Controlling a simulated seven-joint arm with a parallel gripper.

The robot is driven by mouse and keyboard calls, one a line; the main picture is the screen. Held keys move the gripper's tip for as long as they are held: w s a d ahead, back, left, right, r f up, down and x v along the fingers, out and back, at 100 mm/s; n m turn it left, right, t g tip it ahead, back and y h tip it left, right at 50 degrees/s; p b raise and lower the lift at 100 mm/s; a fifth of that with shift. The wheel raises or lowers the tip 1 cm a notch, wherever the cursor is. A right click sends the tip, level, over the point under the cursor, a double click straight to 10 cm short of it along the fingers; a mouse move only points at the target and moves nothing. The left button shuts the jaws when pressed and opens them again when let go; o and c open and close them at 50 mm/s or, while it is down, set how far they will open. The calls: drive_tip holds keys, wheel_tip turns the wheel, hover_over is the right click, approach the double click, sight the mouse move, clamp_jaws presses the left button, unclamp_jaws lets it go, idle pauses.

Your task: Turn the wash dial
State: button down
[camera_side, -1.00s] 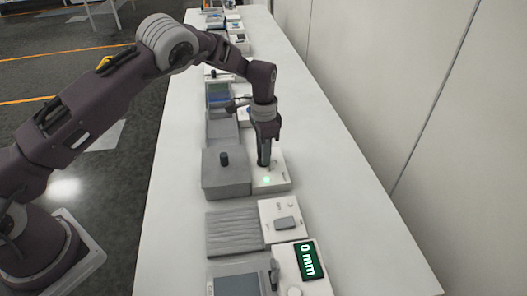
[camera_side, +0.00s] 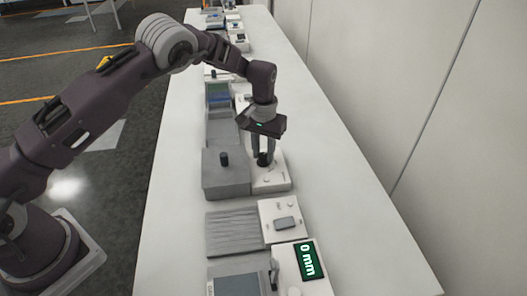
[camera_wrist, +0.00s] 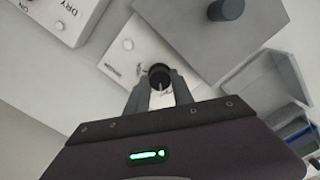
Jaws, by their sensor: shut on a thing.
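The wash dial (camera_side: 263,160) is a small black round knob on a white panel (camera_side: 272,182) beside a grey box with a black knob. My gripper (camera_side: 263,155) points down over the panel, with its fingers on either side of the dial. In the wrist view, my gripper (camera_wrist: 160,88) is shut on the dial (camera_wrist: 160,76), which shows a pale pointer line. The fingers partly cover the panel lettering there. A small pale round spot (camera_wrist: 128,45) shows on the panel.
The grey box (camera_side: 225,180) with its black knob (camera_side: 224,159) stands directly left of the panel. More devices line the bench behind. The bench's right side (camera_side: 350,200) is clear.

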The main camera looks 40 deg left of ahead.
sight(264, 155)
drive_tip(key=shift+n, duration=1.1)
drive_tip(key=c, duration=1.1)
unclamp_jaws()
drive_tip(key=shift+r, duration=0.1)
wheel_tip(264, 155, up, 7)
